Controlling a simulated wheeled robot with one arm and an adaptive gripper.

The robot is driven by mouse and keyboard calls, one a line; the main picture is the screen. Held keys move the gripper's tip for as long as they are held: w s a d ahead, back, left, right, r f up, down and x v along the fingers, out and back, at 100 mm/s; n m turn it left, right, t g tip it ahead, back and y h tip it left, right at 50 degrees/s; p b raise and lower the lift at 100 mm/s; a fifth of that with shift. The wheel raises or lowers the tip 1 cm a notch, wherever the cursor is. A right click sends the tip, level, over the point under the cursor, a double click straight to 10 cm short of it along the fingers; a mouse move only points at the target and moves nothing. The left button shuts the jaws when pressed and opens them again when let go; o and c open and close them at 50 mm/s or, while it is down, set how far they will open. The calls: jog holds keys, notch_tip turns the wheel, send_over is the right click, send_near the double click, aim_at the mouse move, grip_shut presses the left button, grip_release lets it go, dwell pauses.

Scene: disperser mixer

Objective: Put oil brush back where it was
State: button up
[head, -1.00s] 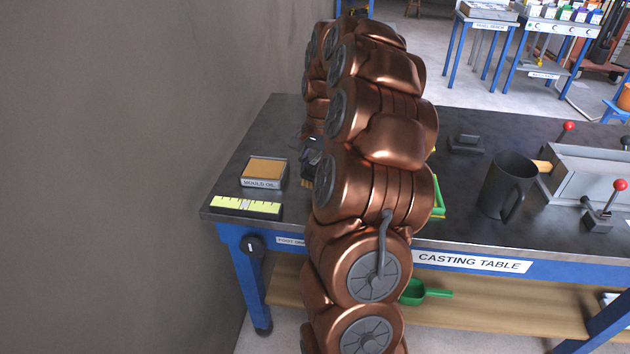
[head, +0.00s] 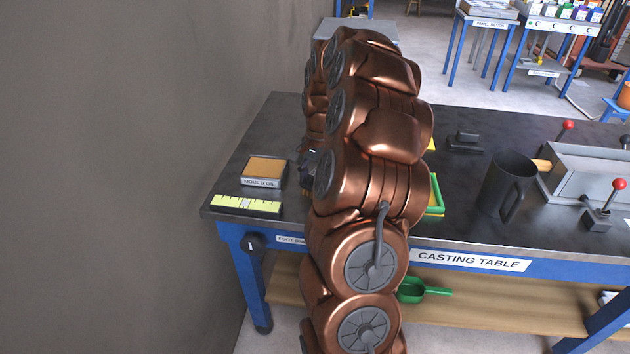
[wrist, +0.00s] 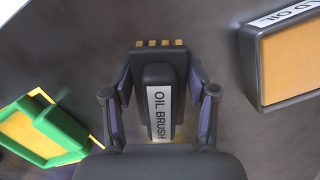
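The oil brush (wrist: 159,105) shows in the wrist view as a dark body with a white OIL BRUSH label and tan bristles at its far end. My gripper (wrist: 160,72) has one finger on each side of the brush, and the fingertips appear to meet the sides of its wide head. In the head view my arm hides most of the gripper (head: 310,165) and brush, over the left part of the table near the mould oil box. The gap between the brush and the table cannot be judged.
The mould oil box (head: 263,172) and a yellow ruled strip (head: 246,204) lie at the left of the casting table (head: 470,228). A green-and-yellow item (wrist: 45,130) lies on the gripper's other side. A dark mug (head: 508,185) stands right. A grey wall borders the left.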

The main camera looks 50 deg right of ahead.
jog(key=shift+o, duration=1.4)
jog(key=shift+w+d+r+b, duration=0.15)
jog(key=shift+d+r, duration=0.15)
jog(key=shift+r, duration=1.75)
jog(key=shift+d+r+b, duration=0.1)
jog(key=shift+d+r, duration=0.2)
jog(key=shift+r, duration=1.75)
jog(key=shift+w+d+r+b, duration=0.15)
jog(key=shift+d+r, duration=0.15)
jog(key=shift+r, duration=1.75)
jog(key=s+a+n+g, duration=0.1)
jog(key=s+a+n, duration=0.3)
jog(key=a, duration=0.8)
jog(key=s+a+n, duration=0.3)
jog(key=a+n, duration=0.2)
jog(key=a, duration=0.7)
jog(key=s+a+f+n+h, duration=0.1)
jog(key=s+a+f+n, duration=0.2)
jog(key=s, duration=0.5)
jog(key=s+a+f+n+g, duration=0.1)
jog(key=s+a+f+n, duration=0.2)
jog(key=s, duration=0.6)
jog(key=a+f, duration=0.2)
jog(key=a, duration=0.1)
jog(key=shift+s+n+h, duration=0.3)
jog(key=shift+h, duration=0.1)
jog(key=shift+a, duration=0.1)
